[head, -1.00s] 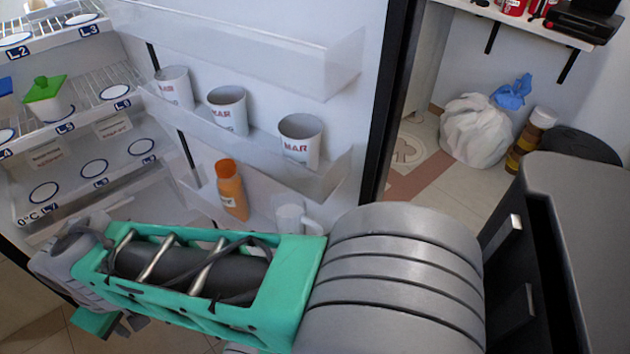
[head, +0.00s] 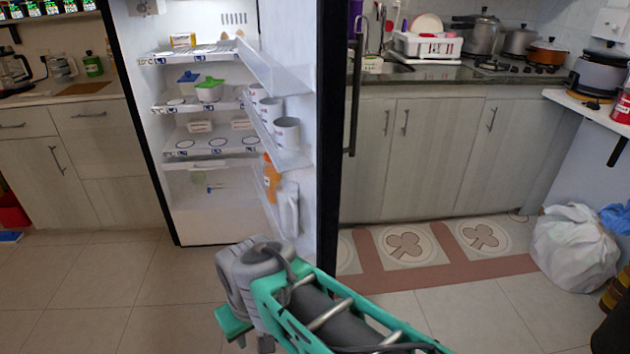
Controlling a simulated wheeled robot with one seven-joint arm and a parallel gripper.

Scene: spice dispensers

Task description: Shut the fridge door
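The fridge (head: 212,215) stands open, its white inside and shelves facing me. Its door (head: 303,110) is swung wide open toward me on the right; the inner face with bins shows, and the dark edge (head: 328,150) and a long dark handle (head: 355,100) face right. Cups (head: 287,133), an orange bottle (head: 270,180) and a pale mug-like jug (head: 288,208) sit in the door bins. My gripper (head: 240,325) is low, in front of the fridge, and overlaps the door's lower inner side in the picture. Contact is not clear. Its fingers are mostly hidden, so its opening is unclear.
Cabinets stand left (head: 95,150) and right (head: 440,150) of the fridge. A white bag (head: 575,248) is on the floor at right. The tiled floor (head: 120,285) at front left is clear. Inside the fridge are a green-lidded container (head: 208,92) and a blue-lidded one (head: 188,78).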

